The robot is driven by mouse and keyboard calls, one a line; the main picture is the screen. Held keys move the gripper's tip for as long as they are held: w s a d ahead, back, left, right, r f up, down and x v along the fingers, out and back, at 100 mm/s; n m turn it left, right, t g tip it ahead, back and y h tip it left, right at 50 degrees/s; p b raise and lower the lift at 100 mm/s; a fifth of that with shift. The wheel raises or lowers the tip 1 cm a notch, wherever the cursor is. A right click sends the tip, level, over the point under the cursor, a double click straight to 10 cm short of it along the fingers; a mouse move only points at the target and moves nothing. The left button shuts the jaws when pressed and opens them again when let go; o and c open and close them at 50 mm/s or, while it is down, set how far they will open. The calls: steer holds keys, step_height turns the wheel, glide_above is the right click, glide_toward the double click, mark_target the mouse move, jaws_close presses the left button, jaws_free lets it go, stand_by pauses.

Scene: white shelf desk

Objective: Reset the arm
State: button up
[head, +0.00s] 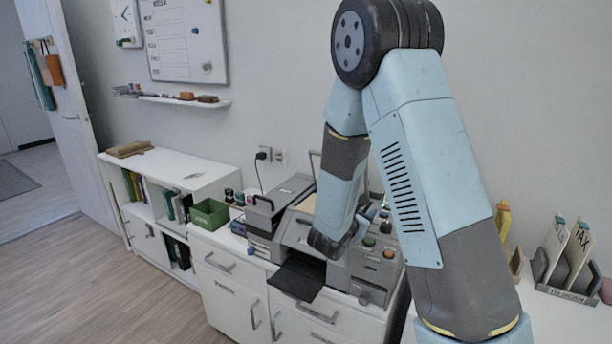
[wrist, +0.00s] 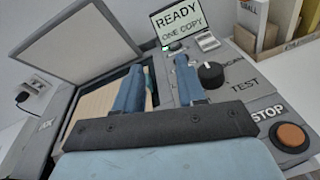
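My gripper (wrist: 159,70) shows in the wrist view with its two blue fingers apart and nothing between them. It is over a grey copier (wrist: 62,112), between the raised lid (wrist: 75,45) and the control panel. A sheet-like tan surface lies under the left finger. In the head view my arm bends down over the copier (head: 365,266); its lower part hides much of the machine, and the fingers cannot be made out there.
The copier has a screen (wrist: 178,22) reading "READY ONE COPY", a black knob (wrist: 211,74) and an orange STOP button (wrist: 291,136). A black tray (head: 297,279) juts from its front. A green box (head: 209,214) stands left; a file holder (head: 568,275) stands right.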

steer(key=s+d+r+m+g, duration=0.5)
steer(key=s+r+m, duration=0.15)
steer(key=s, duration=0.25)
steer(key=s+d+r+m+g, duration=0.5)
steer(key=s+d+r+m, duration=0.1)
steer(key=s+m, duration=0.25)
steer(key=s+a+r+m+t+y, duration=0.1)
steer(key=s+a+r+m+y, duration=0.3)
steer(key=s, duration=0.3)
steer(key=s+a+r+m+t+y, duration=0.1)
steer(key=s+a+r+m+y, duration=0.3)
steer(key=s+a+m+y, duration=0.2)
steer(key=shift+s+a+m+t, duration=0.3)
steer(key=shift+s+a+t, duration=0.1)
steer(key=shift+s, duration=0.8)
steer(key=shift+d, duration=0.1)
